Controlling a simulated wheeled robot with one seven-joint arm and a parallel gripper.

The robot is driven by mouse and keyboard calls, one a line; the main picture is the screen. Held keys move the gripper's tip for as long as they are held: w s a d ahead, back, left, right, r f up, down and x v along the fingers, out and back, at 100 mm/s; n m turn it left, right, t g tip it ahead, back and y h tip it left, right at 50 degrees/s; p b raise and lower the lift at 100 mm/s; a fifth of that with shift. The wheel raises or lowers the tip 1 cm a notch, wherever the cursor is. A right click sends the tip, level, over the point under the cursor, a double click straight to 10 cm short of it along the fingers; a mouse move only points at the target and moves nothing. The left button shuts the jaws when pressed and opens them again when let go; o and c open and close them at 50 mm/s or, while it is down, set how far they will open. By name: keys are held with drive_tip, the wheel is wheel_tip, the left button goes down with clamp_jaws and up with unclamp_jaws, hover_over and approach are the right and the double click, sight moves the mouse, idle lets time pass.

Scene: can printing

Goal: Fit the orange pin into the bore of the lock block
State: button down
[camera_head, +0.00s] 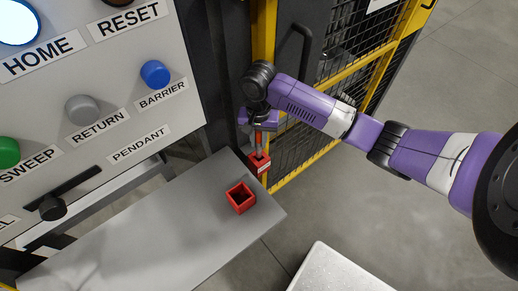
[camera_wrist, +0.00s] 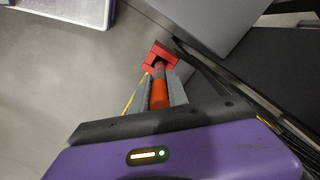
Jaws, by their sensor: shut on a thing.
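The lock block (camera_head: 259,163) is a small red block with a dark opening and a white label, at the yellow fence post. In the wrist view it shows beyond the fingertips as a red block (camera_wrist: 153,63) with a dark bore. My gripper (camera_head: 258,143) is directly above the block, pointing down. It is shut on the orange pin (camera_wrist: 159,95), which lies between the two grey fingers. The pin's far end points at the bore and overlaps it in the wrist view. I cannot tell whether the tip is inside or just above it.
An open red square box (camera_head: 240,198) stands on the grey shelf (camera_head: 165,235), left of and nearer than the lock block. A button panel (camera_head: 110,90) rises at the left. The yellow-framed mesh fence (camera_head: 345,75) stands close behind my gripper.

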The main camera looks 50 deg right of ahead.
sight(259, 151)
drive_tip(key=shift+f, duration=3.05)
drive_tip(key=shift+f, duration=0.1)
drive_tip(key=c, duration=1.3)
unclamp_jaws()
drive_tip(key=shift+s, duration=0.1)
wheel_tip(259, 151, up, 12)
drive_tip(key=shift+r+b, duration=0.15)
drive_tip(key=shift+b, duration=0.15)
